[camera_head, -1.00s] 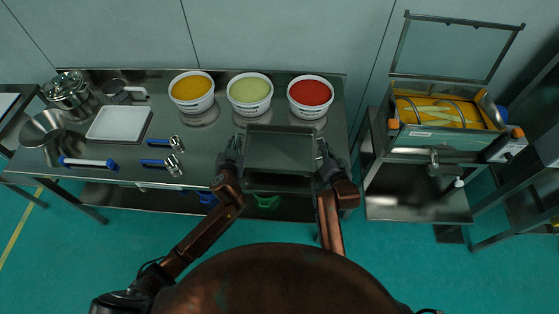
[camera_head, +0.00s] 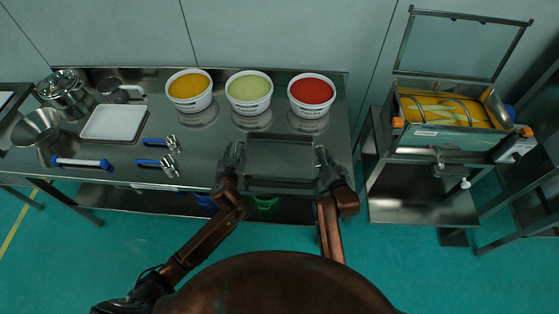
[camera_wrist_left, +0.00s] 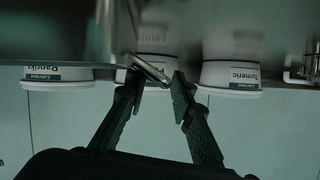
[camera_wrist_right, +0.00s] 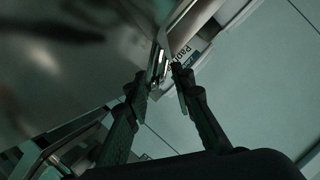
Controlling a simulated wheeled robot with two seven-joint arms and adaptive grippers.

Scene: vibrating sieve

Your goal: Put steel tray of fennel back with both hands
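The steel tray (camera_head: 280,184) is between my two grippers at the front of the steel table. Its front wall shows in the head view, but the rest blends into the tabletop. No fennel is discernible in it. My left gripper (camera_head: 236,150) is at the tray's left end. In the left wrist view its fingers (camera_wrist_left: 157,80) stand apart around a metal handle (camera_wrist_left: 150,70), with a visible gap. My right gripper (camera_head: 321,152) is at the right end. In the right wrist view its fingers (camera_wrist_right: 164,72) stand apart on either side of a handle.
Tubs of orange (camera_head: 190,90), pale green (camera_head: 249,92) and red (camera_head: 311,94) contents stand behind the tray. A white tray (camera_head: 114,122), blue-handled tools (camera_head: 160,165) and metal pots lie left. The sieve machine (camera_head: 450,115), lid raised, stands right, beyond a gap.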

